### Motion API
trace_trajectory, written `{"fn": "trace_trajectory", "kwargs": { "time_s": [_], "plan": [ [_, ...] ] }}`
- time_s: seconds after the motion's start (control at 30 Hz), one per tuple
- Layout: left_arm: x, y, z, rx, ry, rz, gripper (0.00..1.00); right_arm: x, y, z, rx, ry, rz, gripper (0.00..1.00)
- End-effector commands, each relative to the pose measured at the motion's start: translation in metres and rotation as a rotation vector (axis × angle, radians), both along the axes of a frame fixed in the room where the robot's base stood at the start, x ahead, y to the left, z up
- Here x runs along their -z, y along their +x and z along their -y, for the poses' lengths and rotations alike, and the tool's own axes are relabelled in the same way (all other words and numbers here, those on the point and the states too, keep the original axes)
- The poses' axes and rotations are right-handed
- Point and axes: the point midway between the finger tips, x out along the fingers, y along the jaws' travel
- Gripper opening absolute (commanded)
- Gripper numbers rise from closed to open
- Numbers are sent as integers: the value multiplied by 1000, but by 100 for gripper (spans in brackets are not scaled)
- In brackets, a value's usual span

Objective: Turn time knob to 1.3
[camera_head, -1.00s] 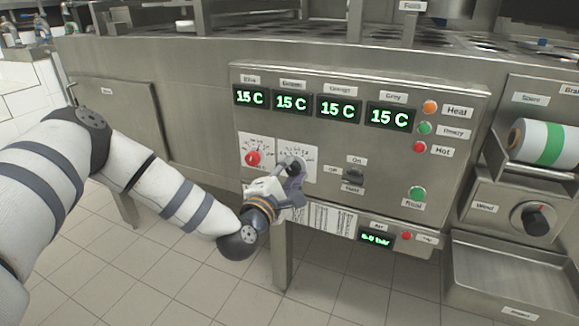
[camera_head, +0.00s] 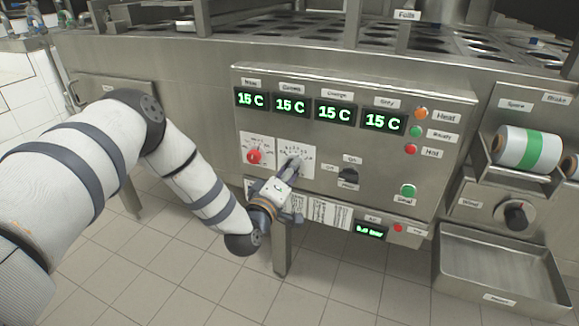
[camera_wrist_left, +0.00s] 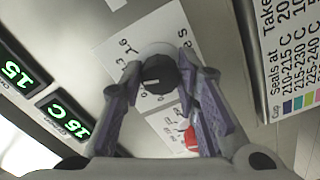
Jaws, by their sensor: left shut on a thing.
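The black round knob (camera_wrist_left: 157,78) with a pale pointer mark sits on a white dial card, which shows in the head view (camera_head: 305,150). My left gripper (camera_head: 292,167) comes from the lower left and is shut on this knob. In the left wrist view its two fingers (camera_wrist_left: 160,70) press on opposite sides of the knob. The fingers hide most of the knob in the head view, and the exact dial reading is not legible. My right gripper is not in view.
A red knob (camera_head: 254,156) on its own dial card is close on the left. A black switch (camera_head: 348,176) is on the right. Green temperature displays (camera_head: 334,112) are above, and printed sheets (camera_head: 328,213) hang below. A metal tray (camera_head: 500,264) juts out at lower right.

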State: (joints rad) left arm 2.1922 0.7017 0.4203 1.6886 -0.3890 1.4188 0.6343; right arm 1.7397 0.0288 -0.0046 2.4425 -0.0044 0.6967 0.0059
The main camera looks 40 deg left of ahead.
Motion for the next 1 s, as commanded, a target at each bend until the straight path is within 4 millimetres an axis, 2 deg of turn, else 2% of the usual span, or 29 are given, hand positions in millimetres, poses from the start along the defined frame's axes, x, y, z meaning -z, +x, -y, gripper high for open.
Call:
{"fn": "trace_trajectory", "kwargs": {
  "time_s": [0.4, 0.97, 1.0],
  "plan": [
    [-1, 0, -1, -3, 165, -37, 1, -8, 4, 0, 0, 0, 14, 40],
    [0, 0, -2, -3, 186, -43, 1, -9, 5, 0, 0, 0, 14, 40],
    [0, 0, -1, -3, 186, -43, 38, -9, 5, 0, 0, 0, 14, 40]
  ]
}}
